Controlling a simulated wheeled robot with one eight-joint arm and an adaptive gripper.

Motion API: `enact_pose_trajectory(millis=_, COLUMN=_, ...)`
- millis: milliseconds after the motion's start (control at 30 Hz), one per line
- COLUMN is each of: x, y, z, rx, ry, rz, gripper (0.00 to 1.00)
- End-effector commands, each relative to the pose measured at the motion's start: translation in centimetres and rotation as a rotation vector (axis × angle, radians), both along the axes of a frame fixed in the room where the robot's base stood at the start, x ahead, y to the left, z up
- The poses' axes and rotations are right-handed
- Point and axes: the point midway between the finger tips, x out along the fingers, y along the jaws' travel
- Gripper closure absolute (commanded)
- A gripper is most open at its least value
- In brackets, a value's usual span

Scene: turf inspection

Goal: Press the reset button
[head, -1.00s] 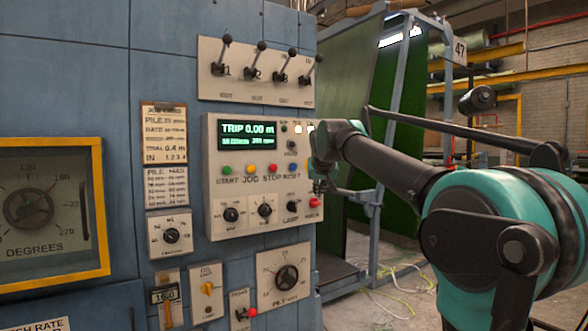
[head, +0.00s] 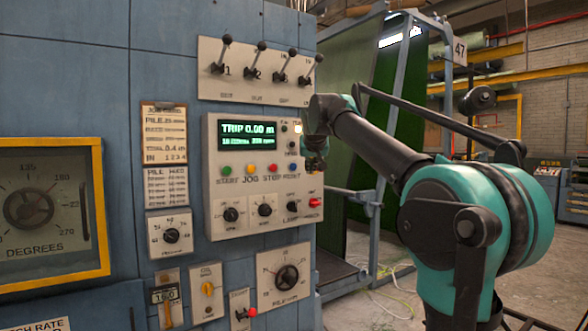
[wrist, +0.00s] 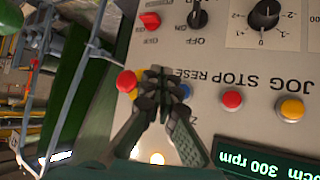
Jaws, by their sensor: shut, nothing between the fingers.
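The reset button is a small blue button (head: 294,168) at the right end of the button row on the grey control panel (head: 222,212). In the wrist view, which is upside down, a sliver of the blue button (wrist: 187,91) shows beside my gripper (wrist: 156,74), with the letters RESE near it. My gripper's fingers are shut and empty. They cover part of the blue button and the edge of a neighbouring red mushroom button (wrist: 126,81) with a yellow base. In the head view my gripper (head: 316,160) is at the panel's right edge. Contact cannot be told.
Red STOP (wrist: 231,100) and yellow JOG (wrist: 291,108) buttons sit beside the blue one. A lit display (head: 248,135) reads TRIP 0.00 m. Knobs and a red switch (head: 315,202) lie below the row. Levers stand above the panel. A blue-grey frame with green turf (head: 365,120) is behind.

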Motion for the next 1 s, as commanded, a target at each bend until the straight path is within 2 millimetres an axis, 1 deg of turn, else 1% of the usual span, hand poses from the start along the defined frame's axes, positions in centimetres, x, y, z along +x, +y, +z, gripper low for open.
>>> enact_pose_trajectory(millis=100, x=1.5, y=0.9, z=0.0, rx=0.000, ry=0.000, rz=0.002, gripper=1.00)
enact_pose_trajectory(millis=300, x=3.7, y=2.2, z=0.0, rx=0.000, ry=0.000, rz=0.001, gripper=1.00)
enact_pose_trajectory(millis=500, x=5.3, y=3.1, z=0.0, rx=0.001, ry=0.001, rz=0.001, gripper=1.00)
enact_pose_trajectory(millis=700, x=6.0, y=3.5, z=0.0, rx=0.001, ry=0.001, rz=0.001, gripper=1.00)
enact_pose_trajectory(millis=1000, x=6.1, y=3.5, z=0.0, rx=0.000, ry=0.001, rz=0.000, gripper=1.00)
